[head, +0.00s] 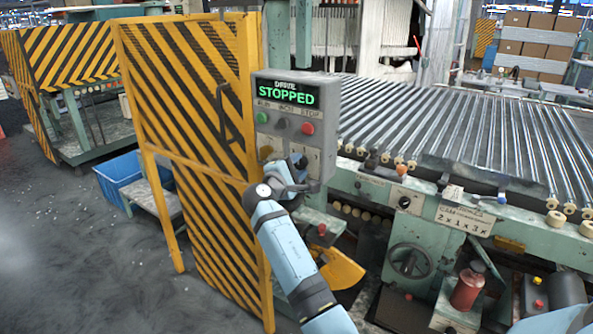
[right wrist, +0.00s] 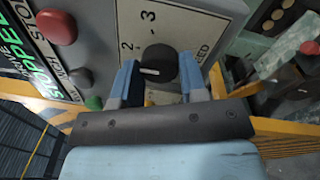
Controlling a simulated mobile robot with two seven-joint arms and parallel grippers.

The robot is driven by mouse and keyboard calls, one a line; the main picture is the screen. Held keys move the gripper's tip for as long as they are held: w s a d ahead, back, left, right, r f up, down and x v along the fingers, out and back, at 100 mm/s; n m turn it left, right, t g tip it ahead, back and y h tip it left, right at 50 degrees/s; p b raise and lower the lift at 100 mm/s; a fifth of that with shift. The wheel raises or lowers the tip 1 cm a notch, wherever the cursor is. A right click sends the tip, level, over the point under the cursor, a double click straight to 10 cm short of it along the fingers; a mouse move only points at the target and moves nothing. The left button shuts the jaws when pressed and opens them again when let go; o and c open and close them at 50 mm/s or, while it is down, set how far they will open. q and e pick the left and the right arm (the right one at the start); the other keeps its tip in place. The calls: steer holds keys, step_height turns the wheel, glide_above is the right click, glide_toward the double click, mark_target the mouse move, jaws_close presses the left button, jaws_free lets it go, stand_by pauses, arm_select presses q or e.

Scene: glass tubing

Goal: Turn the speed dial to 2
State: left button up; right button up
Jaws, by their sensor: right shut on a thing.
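The grey control box (head: 291,108) stands upright beside the yellow-black guard, and its display reads STOPPED. My right gripper (head: 295,170) is at the lower part of its front and hides the dial in the head view. In the right wrist view the black speed dial (right wrist: 160,62) sits between the two blue fingers of my right gripper (right wrist: 160,78), which is shut on it. The dial's white pointer points left in that picture, a little below the printed 2. The 3 is printed further up. The left finger may hide other marks. My left gripper is out of view.
Red (head: 308,128) and green (head: 262,117) buttons and a black knob (head: 281,123) sit above on the box. The striped guard (head: 190,110) is close on the left. The roller conveyor (head: 460,130) lies to the right, with a handwheel (head: 410,261) below.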

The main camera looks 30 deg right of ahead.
steer(key=shift+r, duration=0.15)
steer(key=o, duration=0.9)
steer(key=shift+o, duration=0.2)
steer(key=shift+s+a, duration=0.1)
steer(key=shift+a, duration=0.15)
steer(key=v, duration=1.3)
